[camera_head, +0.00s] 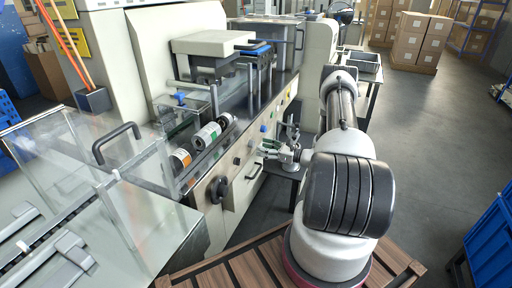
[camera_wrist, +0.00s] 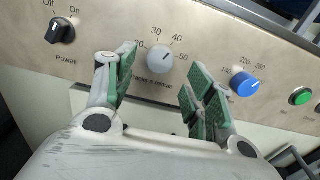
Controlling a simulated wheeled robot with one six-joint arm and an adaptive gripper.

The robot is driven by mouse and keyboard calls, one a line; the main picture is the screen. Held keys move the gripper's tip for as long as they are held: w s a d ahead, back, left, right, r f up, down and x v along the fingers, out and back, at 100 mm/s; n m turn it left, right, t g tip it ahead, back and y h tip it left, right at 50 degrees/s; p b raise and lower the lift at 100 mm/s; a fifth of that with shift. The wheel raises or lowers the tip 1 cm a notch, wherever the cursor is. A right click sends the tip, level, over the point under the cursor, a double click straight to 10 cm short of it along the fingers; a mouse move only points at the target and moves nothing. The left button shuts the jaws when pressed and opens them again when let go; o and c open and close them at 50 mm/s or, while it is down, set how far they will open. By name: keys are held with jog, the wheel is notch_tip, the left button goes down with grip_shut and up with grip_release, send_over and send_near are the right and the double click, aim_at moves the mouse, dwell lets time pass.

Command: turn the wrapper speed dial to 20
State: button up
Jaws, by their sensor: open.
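The wrapper speed dial (camera_wrist: 160,58) is a round light grey knob on the metal panel, under the numbers 20, 30, 40 and 50 and above the words "packs a minute". Its small mark seems to point to the upper right, roughly between 40 and 50. My gripper (camera_wrist: 159,74) is open, with green-padded fingers to the left and right of the dial. The left fingertip overlaps the area near the 20 in the picture. I cannot tell whether either finger touches the knob. In the head view my gripper (camera_head: 268,148) is at the machine's front panel.
A black Off/On power knob (camera_wrist: 62,30) sits left of the dial. A blue knob (camera_wrist: 244,84) with a higher scale and a green button (camera_wrist: 300,96) sit to the right. In the head view a black handwheel (camera_head: 219,189) and wrapped rolls (camera_head: 207,135) are on the left.

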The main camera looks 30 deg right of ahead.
aim_at(252, 144)
jog(key=shift+x, duration=2.05)
jog(key=c, duration=1)
